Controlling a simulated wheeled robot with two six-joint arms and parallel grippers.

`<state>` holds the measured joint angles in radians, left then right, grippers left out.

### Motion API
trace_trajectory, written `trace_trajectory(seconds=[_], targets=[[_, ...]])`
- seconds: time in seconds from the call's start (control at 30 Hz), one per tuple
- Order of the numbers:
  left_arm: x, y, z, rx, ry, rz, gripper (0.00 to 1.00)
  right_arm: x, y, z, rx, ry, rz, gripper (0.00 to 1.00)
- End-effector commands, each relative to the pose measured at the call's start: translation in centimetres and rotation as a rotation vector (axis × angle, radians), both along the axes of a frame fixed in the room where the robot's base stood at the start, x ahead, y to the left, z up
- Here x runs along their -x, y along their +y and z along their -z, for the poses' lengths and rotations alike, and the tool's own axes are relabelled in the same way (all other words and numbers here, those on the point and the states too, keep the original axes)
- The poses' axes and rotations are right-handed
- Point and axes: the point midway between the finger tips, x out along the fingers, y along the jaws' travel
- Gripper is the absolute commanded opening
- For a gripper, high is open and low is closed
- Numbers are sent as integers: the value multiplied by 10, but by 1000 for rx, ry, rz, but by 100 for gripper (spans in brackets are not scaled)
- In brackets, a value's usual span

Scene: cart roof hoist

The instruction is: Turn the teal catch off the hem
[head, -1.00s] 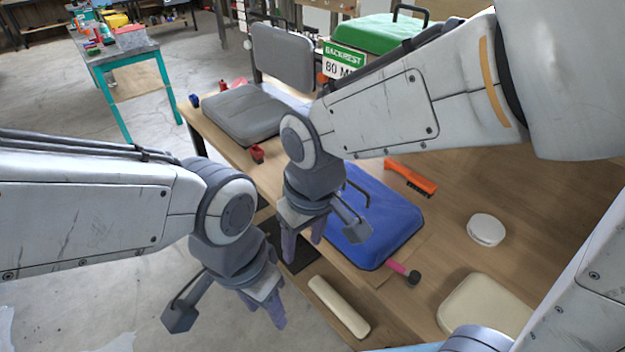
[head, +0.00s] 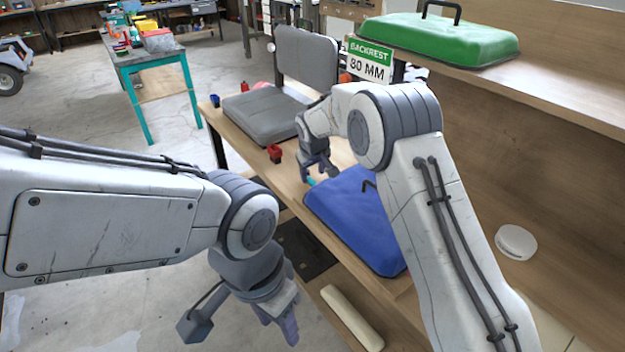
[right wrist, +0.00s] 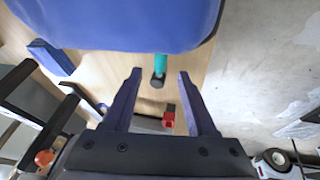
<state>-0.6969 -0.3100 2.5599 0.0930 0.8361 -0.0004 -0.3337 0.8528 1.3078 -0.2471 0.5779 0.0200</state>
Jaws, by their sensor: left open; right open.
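The teal catch (head: 311,181) shows as a small teal piece at the far left corner of the blue padded cover (head: 350,215). In the right wrist view the catch (right wrist: 160,64) sticks out from under the edge of the blue cover (right wrist: 120,22), with a dark knob at its end. My right gripper (head: 318,170) is open at that corner. In the right wrist view its fingertips (right wrist: 160,75) stand either side of the dark knob; contact cannot be told. My left gripper (head: 282,322) is open and empty, low in front of the bench.
A red clamp-like part (head: 275,153) and a grey seat with backrest (head: 262,114) stand beyond the right gripper. A green cover (head: 440,40) sits on the upper shelf. A cream roll (head: 350,315) and a white round item (head: 516,242) lie nearer.

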Motion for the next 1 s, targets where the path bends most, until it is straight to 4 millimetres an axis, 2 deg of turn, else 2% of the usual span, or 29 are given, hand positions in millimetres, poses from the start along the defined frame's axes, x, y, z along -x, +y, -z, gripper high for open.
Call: trace_trajectory(seconds=[0.1, 0.3, 0.67, 0.7, 0.83, 1.0], targets=[[0, 0, -4, 0, 0, 0, 50, -9, 0, 21, 0, 2, 0, 57], [0, 0, -6, 0, 0, 0, 50, -19, 0, 42, 0, 1, 0, 57], [0, 0, -6, 0, 0, 0, 50, -22, 1, 48, -1, 0, 1, 57], [0, 0, -6, 0, 0, 0, 50, -22, 1, 48, -1, 0, 1, 49], [0, 0, -6, 0, 0, 0, 50, -22, 1, 47, -1, 0, 1, 0], [0, 0, -6, 0, 0, 0, 50, -22, 1, 47, -1, 0, 0, 0]])
